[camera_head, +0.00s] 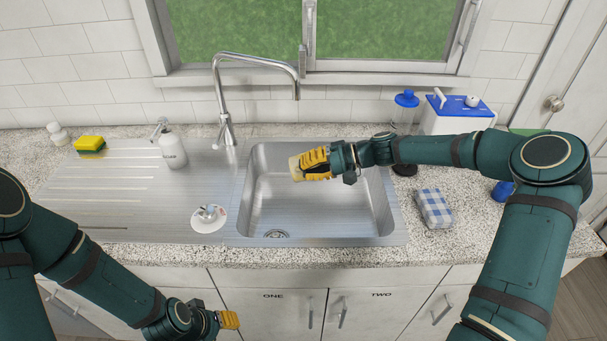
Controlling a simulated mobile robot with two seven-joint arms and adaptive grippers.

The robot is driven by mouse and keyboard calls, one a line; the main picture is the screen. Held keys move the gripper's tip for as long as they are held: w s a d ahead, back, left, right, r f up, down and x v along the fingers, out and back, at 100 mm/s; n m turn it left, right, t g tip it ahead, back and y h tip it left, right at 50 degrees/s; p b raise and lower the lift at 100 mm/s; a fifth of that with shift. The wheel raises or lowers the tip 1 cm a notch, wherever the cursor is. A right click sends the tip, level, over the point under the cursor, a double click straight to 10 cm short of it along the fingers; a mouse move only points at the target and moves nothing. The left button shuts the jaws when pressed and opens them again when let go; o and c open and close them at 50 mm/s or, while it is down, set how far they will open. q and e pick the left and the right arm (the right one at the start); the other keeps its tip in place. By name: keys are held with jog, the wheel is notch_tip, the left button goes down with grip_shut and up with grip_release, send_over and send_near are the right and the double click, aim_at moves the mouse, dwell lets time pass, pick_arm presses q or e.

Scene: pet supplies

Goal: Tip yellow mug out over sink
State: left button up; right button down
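My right gripper (313,163) reaches in from the right over the sink basin (345,222). Its orange-yellow fingers are closed around a pale yellow thing, which looks like the yellow mug (295,169). The mug lies sideways at the fingertips, pointing left, above the basin. Most of it is hidden by the fingers, and I cannot see inside it. The drain (277,234) is at the basin's front left. My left gripper (229,320) is low in front of the cabinets, away from the sink; its finger gap is not clear.
A tall faucet (228,100) stands behind the sink. On the left are a soap bottle (172,148), a yellow sponge (89,144) and a white dish with a small item (208,222). A checked cloth (434,208) and a blue-lidded white container (455,116) are at right.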

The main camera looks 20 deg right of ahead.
jog(key=y+b, duration=0.1)
jog(key=d+y+b, duration=0.1)
jog(key=f+t+y+b, duration=0.1)
jog(key=y+b, duration=0.1)
jog(key=shift+s+d, duration=0.25)
jog(key=shift+d+r+t+y+b, duration=0.1)
jog(key=shift+d+t+y+b, duration=0.2)
jog(key=shift+y+b, duration=0.45)
jog(key=shift+s+d+r+y, duration=0.1)
jog(key=shift+y, duration=0.35)
pick_arm(q)
notch_tip(320, 180, down, 6)
jog(key=s, duration=0.1)
jog(key=shift+s+d+f, duration=0.15)
jog(key=shift+s, duration=0.05)
